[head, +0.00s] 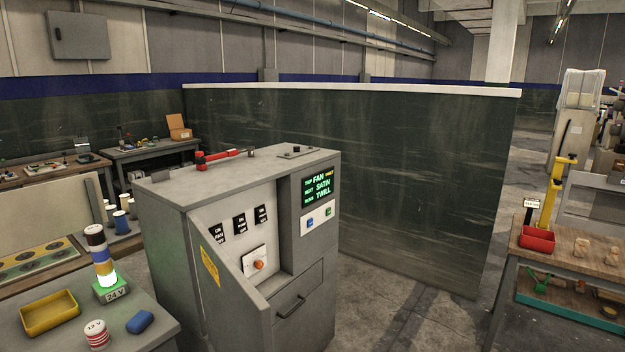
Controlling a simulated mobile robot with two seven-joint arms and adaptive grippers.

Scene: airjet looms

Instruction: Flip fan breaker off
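A grey control cabinet (305,275) stands in the middle of the head view. Its front door (235,300) is swung open, showing a pale inner panel (228,262). Three black breaker plates with white lettering sit in a slanting row: the left (217,234), the middle (239,223) and the right (261,214). The lettering is too small to read surely, and the lever positions cannot be told. Below them is a rotary switch with an orange knob (259,265). A display (319,188) at the upper right shows "FAN" in its top line. Neither gripper is in view.
A red-handled tool (222,156) lies on the cabinet top. At the left, a bench holds a yellow tray (50,313), a lit stack light (104,262) and a blue object (140,322). A dark partition (400,180) stands behind. Floor right of the cabinet is clear.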

